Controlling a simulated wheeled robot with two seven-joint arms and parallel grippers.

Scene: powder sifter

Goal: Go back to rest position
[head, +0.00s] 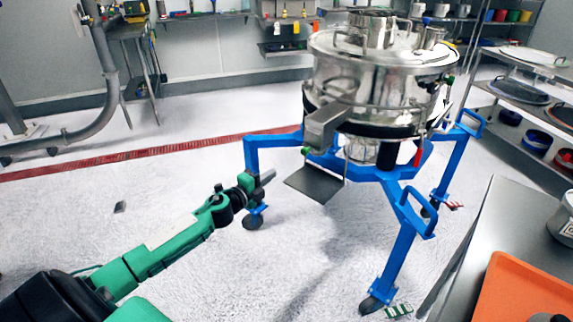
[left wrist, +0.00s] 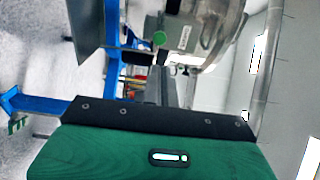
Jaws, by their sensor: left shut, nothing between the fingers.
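My left gripper (head: 262,180) reaches in from the lower left on its green arm. It is shut and holds nothing. In the head view its tip is just left of the powder sifter's blue frame (head: 398,205); I cannot tell whether they touch. The sifter's steel drum (head: 370,90) sits upright on that frame, with a spout and a dark flat plate (head: 314,184) at its front left. In the left wrist view the green and black gripper housing fills the bottom, with the blue frame (left wrist: 112,45) and steel drum (left wrist: 210,35) beyond. My right gripper is not in view.
A metal table (head: 470,240) with an orange tray (head: 520,290) stands at the lower right. Shelves with pans and bins (head: 510,116) line the right wall. A red floor strip (head: 150,151) crosses behind. Pale floor at the left is mostly clear.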

